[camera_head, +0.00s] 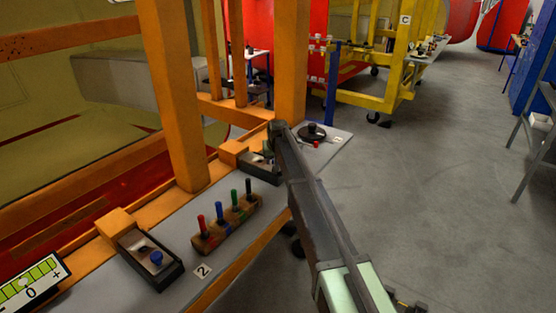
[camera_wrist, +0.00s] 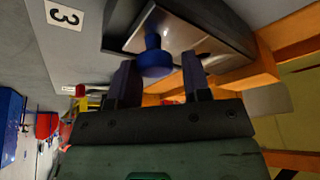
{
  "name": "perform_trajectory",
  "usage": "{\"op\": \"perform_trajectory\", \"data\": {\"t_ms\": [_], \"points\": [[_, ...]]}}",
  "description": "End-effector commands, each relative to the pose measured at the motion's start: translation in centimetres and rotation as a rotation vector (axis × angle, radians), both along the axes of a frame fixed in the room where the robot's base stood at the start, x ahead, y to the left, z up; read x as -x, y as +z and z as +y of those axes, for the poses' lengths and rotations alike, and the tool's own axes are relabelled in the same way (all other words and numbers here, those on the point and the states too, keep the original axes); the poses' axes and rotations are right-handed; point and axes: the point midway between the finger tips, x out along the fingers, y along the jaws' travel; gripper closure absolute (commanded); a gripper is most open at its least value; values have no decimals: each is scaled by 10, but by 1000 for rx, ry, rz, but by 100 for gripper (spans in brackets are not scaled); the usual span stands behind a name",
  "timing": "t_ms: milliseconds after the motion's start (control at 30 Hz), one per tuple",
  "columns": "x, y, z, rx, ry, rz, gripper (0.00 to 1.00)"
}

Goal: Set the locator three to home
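Locator three (camera_wrist: 205,28) is a dark box with a metallic face and a blue knob (camera_wrist: 152,58); the label 3 (camera_wrist: 64,14) is on the bench beside it. My gripper (camera_wrist: 158,60) is open in the wrist view, with one finger at each side of the blue knob. I cannot tell whether either finger touches it. In the head view, the locator (camera_head: 256,168) is partly hidden behind my arm, and its knob does not show clearly. The fingertips are not clear there either.
A second locator (camera_head: 150,260) with a blue knob is nearer, by label 2 (camera_head: 203,271). A wooden block (camera_head: 226,226) holds several coloured pegs. A black round part (camera_head: 312,131) lies farther along the bench. Orange posts (camera_head: 172,90) stand to the left; the grey floor (camera_head: 435,175) is open to the right.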

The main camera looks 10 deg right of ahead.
Motion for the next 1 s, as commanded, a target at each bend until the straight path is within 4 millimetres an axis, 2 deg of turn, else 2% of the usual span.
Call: {"op": "perform_trajectory", "data": {"t_ms": [33,100,333,433,567,800,900,1000], "points": [[0,0,0,0,0,1,48],[0,0,0,0,0,1,40],[1,0,-1,1,0,3,40],[3,6,-1,1,-1,3,40],[11,29,-2,1,0,3,40],[34,88,-3,1,0,2,40],[40,101,-3,1,0,2,40],[43,103,-3,0,0,2,40]]}}
